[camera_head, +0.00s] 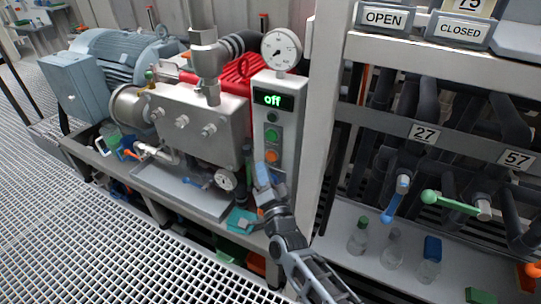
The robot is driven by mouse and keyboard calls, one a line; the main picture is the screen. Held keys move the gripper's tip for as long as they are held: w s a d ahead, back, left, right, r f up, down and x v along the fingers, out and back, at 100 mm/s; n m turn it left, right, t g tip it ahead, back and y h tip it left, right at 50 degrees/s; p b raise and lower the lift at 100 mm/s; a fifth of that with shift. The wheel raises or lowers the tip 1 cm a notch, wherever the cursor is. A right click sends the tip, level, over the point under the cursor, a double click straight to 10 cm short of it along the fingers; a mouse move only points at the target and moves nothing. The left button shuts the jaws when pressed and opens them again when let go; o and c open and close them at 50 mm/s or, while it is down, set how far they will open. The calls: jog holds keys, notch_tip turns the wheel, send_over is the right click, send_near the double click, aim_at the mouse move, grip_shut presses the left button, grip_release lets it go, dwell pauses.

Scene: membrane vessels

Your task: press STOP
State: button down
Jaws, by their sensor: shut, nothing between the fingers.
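A grey control box (275,115) stands on the skid with a display (272,100) that reads "off". Below the display sit a dark knob or button (272,117), a green button (271,134) and an orange button (271,156). Any lettering beside the buttons is too small to read, so I cannot confirm which one is marked STOP. My gripper (262,172) is shut and empty, its tips just below and slightly left of the orange button in the picture. I cannot tell whether they touch the box.
A round gauge (281,48) tops the box. A steel pump block (187,122) and motor (124,57) stand to the left. A white post (321,120) and a rack with blue (396,198) and green (449,202) valve handles are close on the right. Bottles (392,248) stand below.

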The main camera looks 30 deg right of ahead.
jog(key=s+a, duration=0.1)
jog(key=s+a+p, duration=0.1)
jog(key=a, duration=0.1)
jog(key=shift+s, duration=0.1)
dwell(0.8)
jog(key=s+f+n+g+y, duration=0.25)
jog(key=s+n, duration=0.45)
jog(key=s, duration=2)
jog(key=s+r+n+g, duration=0.1)
jog(key=s+r+n, duration=0.2)
jog(key=s+r, duration=0.5)
jog(key=s+d+r+n+g+y+p, duration=0.1)
jog(key=s+r+n+g, duration=0.1)
jog(key=s+r, duration=0.6)
jog(key=s+n, duration=0.1)
jog(key=s, duration=0.4)
jog(key=shift+d+r+n, duration=0.15)
jog(key=shift+r+n, duration=0.05)
jog(key=shift+n, duration=0.1)
